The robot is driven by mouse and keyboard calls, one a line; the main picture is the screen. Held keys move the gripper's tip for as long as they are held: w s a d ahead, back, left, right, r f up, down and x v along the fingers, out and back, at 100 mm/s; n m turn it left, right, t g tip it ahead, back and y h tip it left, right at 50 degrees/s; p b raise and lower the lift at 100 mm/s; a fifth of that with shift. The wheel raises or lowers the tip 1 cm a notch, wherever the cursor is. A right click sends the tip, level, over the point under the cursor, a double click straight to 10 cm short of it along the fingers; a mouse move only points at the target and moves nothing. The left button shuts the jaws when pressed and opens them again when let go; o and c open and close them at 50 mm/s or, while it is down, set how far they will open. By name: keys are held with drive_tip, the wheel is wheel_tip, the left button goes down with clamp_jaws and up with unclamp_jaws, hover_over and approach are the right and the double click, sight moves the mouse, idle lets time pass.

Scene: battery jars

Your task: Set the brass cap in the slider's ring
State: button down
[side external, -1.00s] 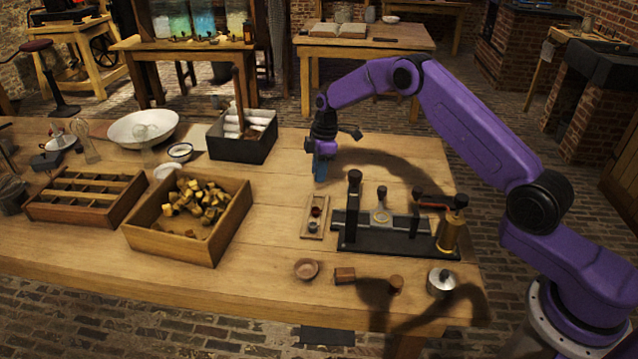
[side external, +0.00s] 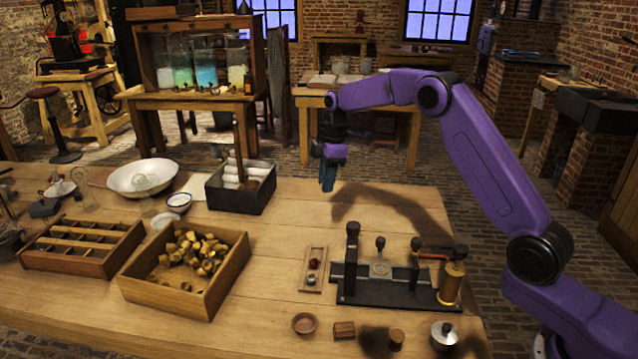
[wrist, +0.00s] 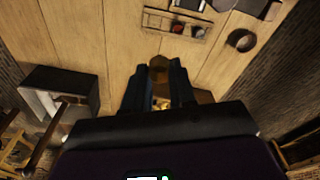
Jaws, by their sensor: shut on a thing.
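My gripper (side external: 327,186) hangs in the air above the far part of the table, behind the black fixture. In the wrist view its two dark fingers (wrist: 159,80) are closed on a small shaded brownish piece, which I take for the brass cap (wrist: 158,73). Its shape is partly hidden by the fingers, and it cannot be made out in the side view. The slider's ring (side external: 380,269) sits on the black fixture (side external: 395,292), between dark uprights. My gripper is well apart from it.
A small wooden tray (side external: 304,283) lies left of the fixture. A wooden bin (side external: 167,302) of brass pieces, a divided box (side external: 70,266) and a black crate (side external: 228,204) stand left. A dish (side external: 305,323) and a lidded pot (side external: 444,336) are in front.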

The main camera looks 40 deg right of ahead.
drive_tip(key=s+d, duration=0.4)
drive_tip(key=s, duration=0.3)
hover_over(380, 270)
wheel_tip(380, 270, down, 12)
drive_tip(key=shift+d+f, duration=0.15)
drive_tip(key=shift+f, duration=1.45)
drive_tip(key=shift+d+f, duration=0.1)
drive_tip(key=shift+f, duration=1.45)
drive_tip(key=shift+f, duration=0.5)
drive_tip(key=c, duration=1.2)
unclamp_jaws()
wheel_tip(380, 270, up, 11)
drive_tip(key=d, duration=0.1)
drive_tip(key=shift+s, duration=0.3)
